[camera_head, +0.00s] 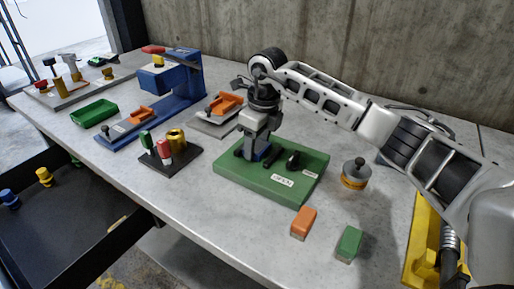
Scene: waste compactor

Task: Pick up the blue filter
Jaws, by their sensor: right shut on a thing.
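My right gripper (254,152) points down over the left back part of a green board (250,184) on the table. I cannot tell whether the filter still touches the board. Black parts and white labels sit on the board to the right of the gripper. My left gripper does not show.
An orange block (303,222) and a green block (348,243) lie in front of the board. A round grey and orange weight (355,173) stands to its right. A dark stand (170,157) with coloured cylinders and a blue press (182,80) are to the left. A concrete wall is behind.

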